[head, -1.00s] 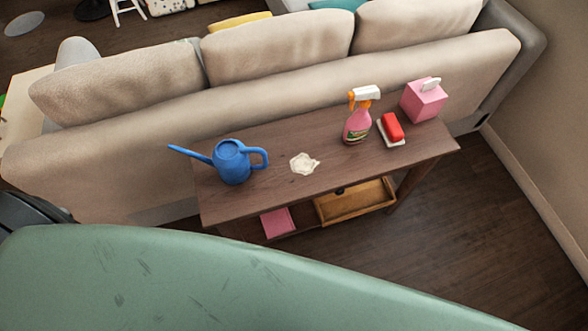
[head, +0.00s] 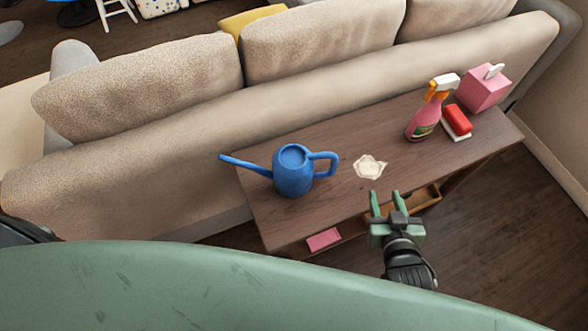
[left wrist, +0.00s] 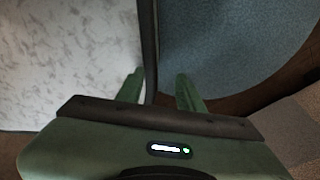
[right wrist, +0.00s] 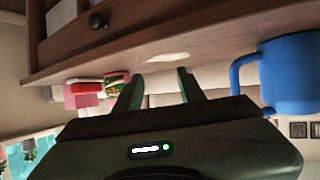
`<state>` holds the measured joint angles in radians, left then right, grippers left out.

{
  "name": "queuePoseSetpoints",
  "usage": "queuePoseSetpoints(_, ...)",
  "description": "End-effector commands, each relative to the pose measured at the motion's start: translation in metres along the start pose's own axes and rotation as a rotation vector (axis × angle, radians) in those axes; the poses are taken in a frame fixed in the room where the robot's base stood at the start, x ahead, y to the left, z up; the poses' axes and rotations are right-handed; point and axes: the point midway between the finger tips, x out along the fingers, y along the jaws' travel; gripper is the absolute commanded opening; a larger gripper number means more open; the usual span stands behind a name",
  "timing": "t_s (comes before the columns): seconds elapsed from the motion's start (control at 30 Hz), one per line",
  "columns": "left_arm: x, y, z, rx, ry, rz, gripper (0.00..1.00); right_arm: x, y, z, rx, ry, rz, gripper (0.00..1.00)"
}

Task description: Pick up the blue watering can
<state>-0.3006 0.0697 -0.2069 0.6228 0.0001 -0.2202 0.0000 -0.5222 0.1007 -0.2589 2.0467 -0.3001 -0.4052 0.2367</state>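The blue watering can (head: 293,171) stands upright on the wooden console table (head: 262,208), its spout to the left and its handle to the right. It also shows at the right edge of the right wrist view (right wrist: 292,78). My right gripper (head: 384,194) is open and empty at the table's front edge, to the right of the can and apart from it. Its two fingers stand apart in the right wrist view (right wrist: 158,88). My left gripper (left wrist: 160,92) shows only in its own wrist view, with its fingers apart and nothing clearly held.
A cream doily-like piece (head: 369,167) lies right of the can. A pink spray bottle (head: 424,118), a red block on a white dish (head: 457,121) and a pink box (head: 484,88) stand at the table's right end. A beige sofa (head: 150,150) runs behind the table.

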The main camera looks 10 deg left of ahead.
Motion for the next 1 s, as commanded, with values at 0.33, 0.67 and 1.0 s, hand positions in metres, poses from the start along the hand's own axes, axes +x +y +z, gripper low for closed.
queuePoseSetpoints(0.33, 0.0, -0.012, 0.002, -0.004, -0.003, -0.014, 0.37, 0.002, -0.071, -0.024, -0.023, 0.342, -0.205, 0.4)
queuePoseSetpoints(0.67, -0.001, -0.012, 0.003, -0.004, -0.005, -0.014, 0.37, 0.004, -0.102, -0.038, -0.021, 0.452, -0.296, 0.4)
queuePoseSetpoints(1.0, -0.008, -0.011, 0.003, -0.003, -0.005, -0.013, 0.37, 0.042, -0.114, -0.062, -0.022, 0.45, -0.295, 0.4)
